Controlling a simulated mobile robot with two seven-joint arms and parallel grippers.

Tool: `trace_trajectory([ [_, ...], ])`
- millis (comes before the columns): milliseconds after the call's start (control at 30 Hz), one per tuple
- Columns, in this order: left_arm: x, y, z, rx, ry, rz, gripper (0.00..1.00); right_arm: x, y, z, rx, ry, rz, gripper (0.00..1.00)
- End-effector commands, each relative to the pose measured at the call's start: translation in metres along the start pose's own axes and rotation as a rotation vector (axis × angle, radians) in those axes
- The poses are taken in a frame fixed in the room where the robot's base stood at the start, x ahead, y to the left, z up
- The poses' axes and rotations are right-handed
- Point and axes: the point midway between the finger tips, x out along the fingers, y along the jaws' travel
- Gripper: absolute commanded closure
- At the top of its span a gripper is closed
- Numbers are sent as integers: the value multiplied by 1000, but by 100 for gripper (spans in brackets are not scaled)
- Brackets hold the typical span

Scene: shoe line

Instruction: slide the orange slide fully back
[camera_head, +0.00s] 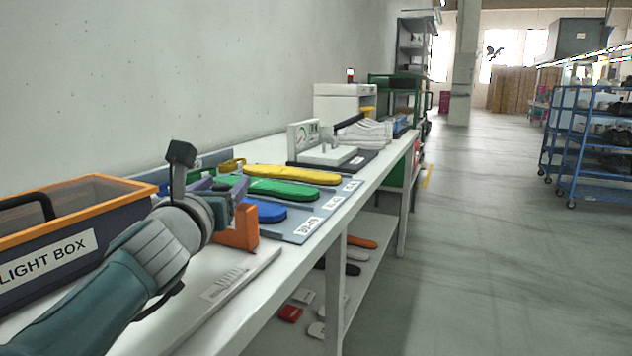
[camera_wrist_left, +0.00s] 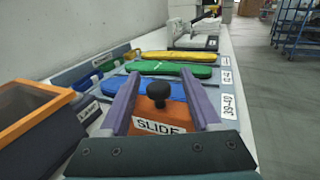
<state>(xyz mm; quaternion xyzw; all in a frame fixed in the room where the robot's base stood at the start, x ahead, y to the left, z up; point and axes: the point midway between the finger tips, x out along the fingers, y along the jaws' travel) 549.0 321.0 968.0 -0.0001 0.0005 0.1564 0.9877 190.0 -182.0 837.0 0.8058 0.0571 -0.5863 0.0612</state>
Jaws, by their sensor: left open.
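The orange slide (camera_head: 240,232) stands on a pale board (camera_head: 238,287) at the near end of the bench in the head view. In the left wrist view the slide (camera_wrist_left: 172,110) carries a "SLIDE" label and a round black knob (camera_wrist_left: 158,92). My left gripper (camera_head: 226,188) is at the slide. In the left wrist view its purple fingers (camera_wrist_left: 160,92) are spread, one on each side of the knob, with gaps showing. In the head view my gripper hides the knob and part of the slide. My right gripper is in neither view.
An orange-rimmed "LIGHT BOX" crate (camera_head: 70,240) stands left of my arm. Blue (camera_head: 266,211), green (camera_head: 284,190) and yellow (camera_head: 292,174) insoles lie on a labelled grey mat (camera_head: 328,211) beyond the slide. The bench's right edge borders open floor.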

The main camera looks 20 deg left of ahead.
Motion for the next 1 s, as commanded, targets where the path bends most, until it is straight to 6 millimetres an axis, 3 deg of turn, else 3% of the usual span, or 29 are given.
trace_trajectory([
  [233, -14, 0, 2, 2, 2, 0, 36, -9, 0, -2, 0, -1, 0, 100],
  [433, -51, 0, 2, 0, 3, 0, 36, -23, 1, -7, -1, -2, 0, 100],
  [700, -92, 0, 0, 0, 2, 0, 36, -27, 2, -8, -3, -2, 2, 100],
  [1000, -100, 0, 0, 0, 0, -1, 36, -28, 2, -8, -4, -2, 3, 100],
])
